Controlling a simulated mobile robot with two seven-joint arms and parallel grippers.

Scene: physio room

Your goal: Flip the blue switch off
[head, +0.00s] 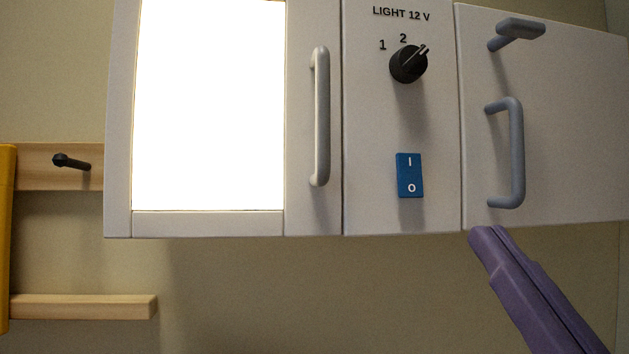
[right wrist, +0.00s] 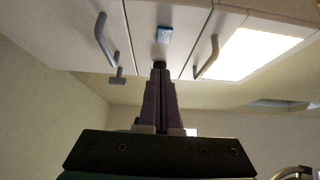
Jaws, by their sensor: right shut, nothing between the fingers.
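The blue switch (head: 410,175) is a small rocker marked I above and O below. It sits low on the middle white panel, under a black knob. In the right wrist view the blue switch (right wrist: 165,34) shows beyond the fingertips. My right gripper (head: 482,236) is purple, shut and empty. Its tips are below and to the right of the switch in the head view, near the cabinet's lower edge, apart from the switch. The right gripper (right wrist: 160,68) also shows in the wrist view, fingers together. My left gripper is not in view.
The black knob (head: 408,64) has numbers around it under "LIGHT 12 V". A grey handle (head: 320,117) is left of the switch; another handle (head: 517,152) and a grey lever (head: 517,30) are to the right. A bright lit panel (head: 208,105) is at left. A wooden rail (head: 85,307) is lower left.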

